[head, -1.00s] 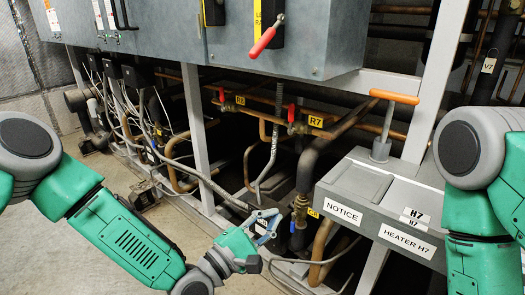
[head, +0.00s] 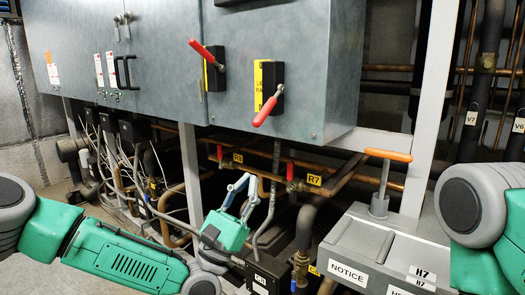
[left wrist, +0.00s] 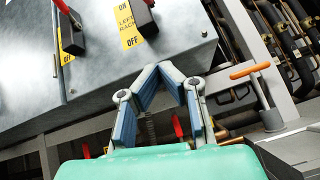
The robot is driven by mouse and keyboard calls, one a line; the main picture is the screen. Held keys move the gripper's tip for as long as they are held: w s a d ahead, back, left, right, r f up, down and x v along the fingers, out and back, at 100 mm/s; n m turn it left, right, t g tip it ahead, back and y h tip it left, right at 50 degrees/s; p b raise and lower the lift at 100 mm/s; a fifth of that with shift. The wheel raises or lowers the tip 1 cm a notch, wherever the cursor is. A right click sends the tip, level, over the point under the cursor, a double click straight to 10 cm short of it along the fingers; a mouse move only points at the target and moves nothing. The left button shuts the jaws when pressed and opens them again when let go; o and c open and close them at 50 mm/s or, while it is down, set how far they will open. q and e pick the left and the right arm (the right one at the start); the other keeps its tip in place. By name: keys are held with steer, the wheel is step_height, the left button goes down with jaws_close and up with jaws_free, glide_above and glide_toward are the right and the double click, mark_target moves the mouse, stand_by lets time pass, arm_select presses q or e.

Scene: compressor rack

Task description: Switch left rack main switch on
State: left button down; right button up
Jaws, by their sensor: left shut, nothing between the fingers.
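The left rack main switch is a black block with a red lever (head: 265,111) on the front of the grey cabinet, beside a yellow label (head: 257,82). In the head view the lever slants down and to the left. My left gripper (head: 243,180) is shut and empty, below the cabinet and apart from the switch. Its fingertips (left wrist: 160,68) point up towards the cabinet's lower edge. My right gripper is out of view.
A second red-levered switch (head: 203,52) is left of the main one. Pipes with small red valves (head: 290,171) run below the cabinet. A grey heater box (head: 365,245) with an orange T-handle (head: 388,155) stands at right. The space before the cabinet front looks free.

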mark_target(255, 126)
arm_select(q)
steer(key=x, duration=0.3)
steer(key=p+x, duration=0.1)
steer(key=x, duration=0.5)
steer(key=shift+w+a+r, duration=0.1)
steer(key=shift+a+r, duration=0.1)
steer(key=shift+r, duration=0.3)
steer(key=shift+n+g+y, duration=0.3)
steer(key=shift+g+y, duration=0.4)
steer(key=shift+y, duration=0.2)
steer(key=shift+s+a+r+p, duration=0.25)
steer(key=shift+s+r+p, duration=0.3)
steer(key=shift+r+p, duration=0.25)
steer(key=shift+s+a+r+p, duration=0.25)
steer(key=shift+s+r+p, duration=0.35)
steer(key=shift+r+p, duration=0.15)
steer(key=shift+s+a+r+p, duration=0.25)
steer(key=shift+s+r+p, duration=0.3)
steer(key=shift+r+p, duration=0.25)
step_height(255, 126, up, 8)
steer(key=s+a+g+y+p, duration=0.1)
steer(key=g+y+p, duration=0.3)
steer(key=p, duration=0.4)
steer(key=shift+g+p, duration=0.3)
steer(key=shift+g, duration=0.2)
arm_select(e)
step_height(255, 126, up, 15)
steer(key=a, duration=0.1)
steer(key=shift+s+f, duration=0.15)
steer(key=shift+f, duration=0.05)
